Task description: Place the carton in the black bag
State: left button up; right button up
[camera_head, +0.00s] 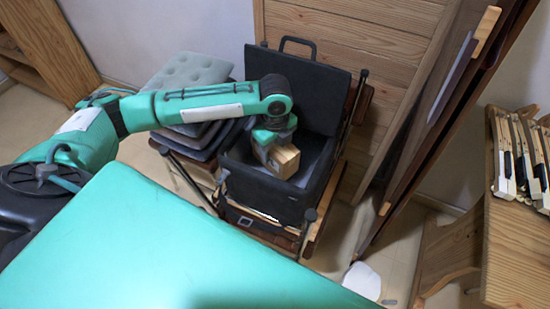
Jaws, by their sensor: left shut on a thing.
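The black bag (263,193) is a boxy open case with its lid raised at the back, in the middle of the head view. The carton (284,161) is a small tan-brown box. My left gripper (268,145) reaches in from the left and is shut on the carton, holding it over the bag's opening. The carton's lower part overlaps the bag's dark interior in the picture; I cannot tell whether it touches the bottom. The fingers are partly hidden by the wrist and carton. My right gripper does not show.
The bag rests on a wooden frame with dark posts. Grey cushions (190,72) are stacked at its left. Wooden panels (350,40) stand behind and to the right. A wooden table (515,250) with piano keys (503,165) is at the far right.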

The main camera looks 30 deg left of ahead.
pick_arm(q)
notch_tip(320, 180, down, 5)
jog(key=shift+r, duration=0.2)
jog(key=shift+f, duration=0.15)
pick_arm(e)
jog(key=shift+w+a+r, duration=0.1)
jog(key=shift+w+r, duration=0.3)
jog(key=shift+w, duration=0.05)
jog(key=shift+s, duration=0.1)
pick_arm(q)
jog(key=o, duration=0.7)
jog(key=shift+f, duration=0.15)
jog(key=o, duration=0.4)
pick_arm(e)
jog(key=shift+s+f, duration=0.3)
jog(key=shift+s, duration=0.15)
